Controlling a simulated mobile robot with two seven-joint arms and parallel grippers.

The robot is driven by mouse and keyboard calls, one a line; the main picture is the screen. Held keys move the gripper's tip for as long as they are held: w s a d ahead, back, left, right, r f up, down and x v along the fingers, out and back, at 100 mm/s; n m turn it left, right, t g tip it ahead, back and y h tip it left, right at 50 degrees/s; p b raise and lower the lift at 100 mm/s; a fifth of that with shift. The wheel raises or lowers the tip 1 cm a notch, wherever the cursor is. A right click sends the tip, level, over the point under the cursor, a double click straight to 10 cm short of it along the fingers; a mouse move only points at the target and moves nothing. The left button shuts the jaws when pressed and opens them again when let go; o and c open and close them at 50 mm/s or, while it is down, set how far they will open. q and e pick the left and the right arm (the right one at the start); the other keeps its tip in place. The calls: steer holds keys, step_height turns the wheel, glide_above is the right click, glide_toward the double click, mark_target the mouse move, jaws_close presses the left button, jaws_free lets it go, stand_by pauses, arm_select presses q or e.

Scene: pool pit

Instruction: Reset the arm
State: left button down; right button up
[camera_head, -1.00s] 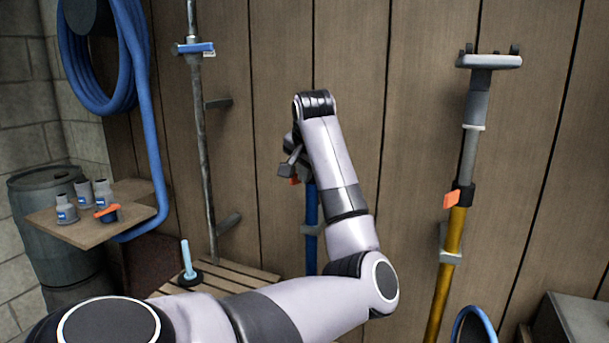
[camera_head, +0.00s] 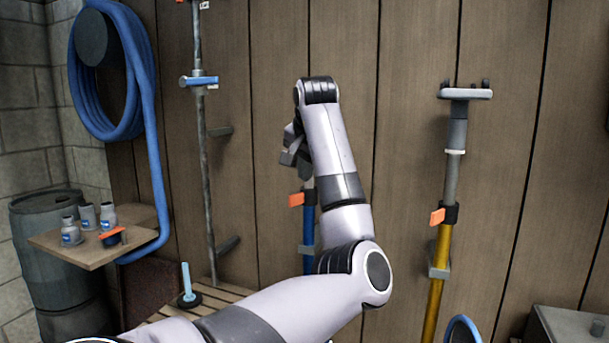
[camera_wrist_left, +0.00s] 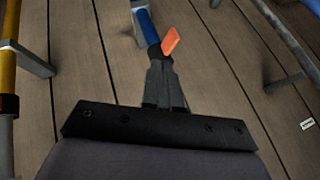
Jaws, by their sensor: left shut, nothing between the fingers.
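My left gripper (camera_head: 292,158) hangs from the bent wrist of my left arm, in front of the plank wall. It is shut and empty. Whether the fingers touch the pole cannot be told. My right gripper is not in view.
A yellow pole (camera_head: 435,285) with a grey head stands on the wall at right. A grey pole (camera_head: 203,150), a blue hose (camera_head: 110,90) and a small shelf (camera_head: 80,250) with bottles are at left. A slatted bench (camera_head: 220,296) is below.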

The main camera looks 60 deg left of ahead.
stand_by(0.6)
arm_select(q)
steer(key=w+d+f+m+t+y, duration=0.1)
steer(key=d+f+m, duration=0.1)
steer(key=d+f, duration=0.75)
steer(key=w+d+f+m+t+y, duration=0.15)
steer(key=d+f, duration=0.25)
steer(key=f, duration=1.1)
steer(key=s+d+f+m+g+h, duration=0.1)
steer(key=s+d+f+h, duration=0.4)
steer(key=s+d+f, duration=0.55)
steer(key=s+d+f+m+g+h, duration=0.15)
steer(key=s+d+f+h, duration=0.4)
steer(key=s+d, duration=0.7)
steer(key=w+d+f+t+h, duration=0.1)
steer(key=w+d+f+t, duration=0.3)
steer(key=w+f+t, duration=0.3)
steer(key=shift+w+d+f+m+t, duration=0.3)
steer(key=shift+f+m, duration=0.1)
steer(key=shift+f, duration=1.3)
